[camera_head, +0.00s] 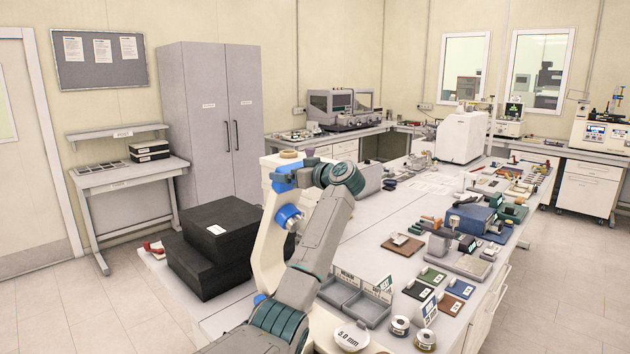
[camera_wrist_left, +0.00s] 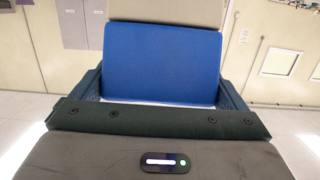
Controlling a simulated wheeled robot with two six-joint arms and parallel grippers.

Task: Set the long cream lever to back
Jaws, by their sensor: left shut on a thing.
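My right gripper is not in view.
Black boxes (camera_head: 208,248) stand just left of the machine. Grey bins (camera_head: 341,292), a round white 5.0 mm dish (camera_head: 352,338) and spools (camera_head: 400,326) lie to its right. Small swatches and a blue device (camera_head: 474,218) stand farther right. The bench middle has bare patches.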

